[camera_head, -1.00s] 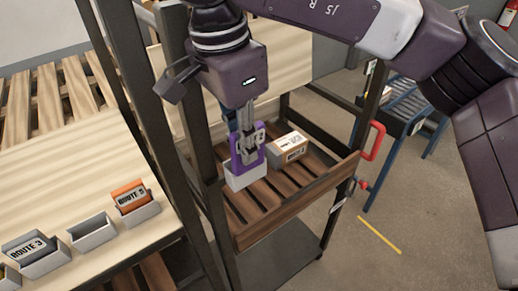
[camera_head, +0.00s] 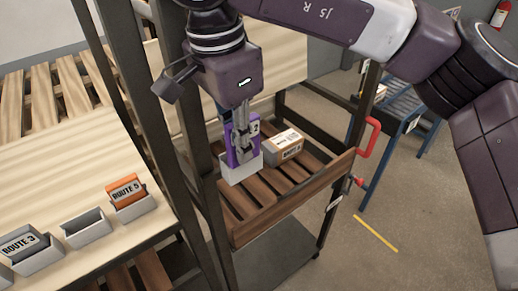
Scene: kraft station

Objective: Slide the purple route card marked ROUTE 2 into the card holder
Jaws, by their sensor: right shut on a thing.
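The purple route card (camera_head: 230,154) is held upright in my right gripper (camera_head: 241,152), whose fingers are shut on it and cover most of its front. A "2" shows on the card beside the fingers. A pale card holder (camera_head: 241,169) is directly below, at the slatted cart shelf. The card's lower edge meets the holder's top and seems to be in its mouth, but I cannot tell how deep. My left gripper is not in view.
A cardboard box (camera_head: 285,147) lies on the slatted shelf (camera_head: 283,195), right of the holder. Dark rack posts (camera_head: 203,160) stand close on the left. On the wooden table are an orange ROUTE 5 card (camera_head: 126,190), an empty holder (camera_head: 87,229) and a ROUTE 3 card (camera_head: 20,243).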

